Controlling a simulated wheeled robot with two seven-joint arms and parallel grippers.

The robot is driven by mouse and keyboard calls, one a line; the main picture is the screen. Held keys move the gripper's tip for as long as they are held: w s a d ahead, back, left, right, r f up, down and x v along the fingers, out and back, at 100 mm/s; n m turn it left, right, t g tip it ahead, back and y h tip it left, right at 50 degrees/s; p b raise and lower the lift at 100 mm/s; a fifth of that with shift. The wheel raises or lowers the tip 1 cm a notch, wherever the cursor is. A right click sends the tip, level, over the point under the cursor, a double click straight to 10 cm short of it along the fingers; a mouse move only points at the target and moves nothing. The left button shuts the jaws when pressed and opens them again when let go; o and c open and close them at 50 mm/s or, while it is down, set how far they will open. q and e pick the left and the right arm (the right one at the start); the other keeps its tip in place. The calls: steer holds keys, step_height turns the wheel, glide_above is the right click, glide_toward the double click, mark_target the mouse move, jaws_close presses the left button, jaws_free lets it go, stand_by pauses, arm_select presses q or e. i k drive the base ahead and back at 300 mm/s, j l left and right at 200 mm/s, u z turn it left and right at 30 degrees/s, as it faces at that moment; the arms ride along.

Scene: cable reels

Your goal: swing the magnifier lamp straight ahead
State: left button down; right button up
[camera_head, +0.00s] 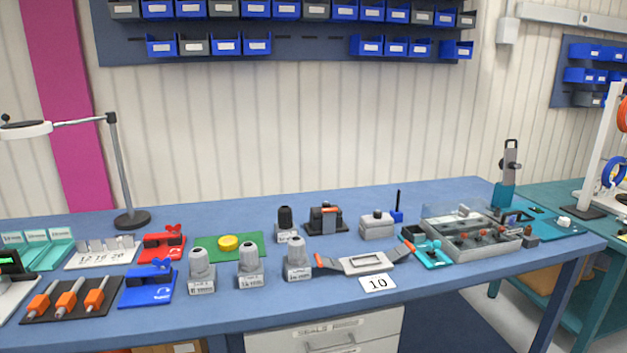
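The magnifier lamp stands at the back left of the blue bench, on a round dark base (132,219). Its grey pole (122,170) rises from the base to a dark joint at the top. A thin arm (80,121) reaches from that joint to the left, nearly level. The white round lamp head (25,130) is at the arm's left end, near the left picture edge, with a small dark knob above it. Neither of my grippers is in view.
The blue bench (350,210) carries several grey weights (202,270), a red holder (162,243), a blue holder (148,285), orange-handled tools (70,298) and a grey compartment tray (470,246). Blue bins (285,9) hang on the wall. The space right of the lamp pole is clear.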

mark_target(9, 135)
steer(key=u, duration=1.5)
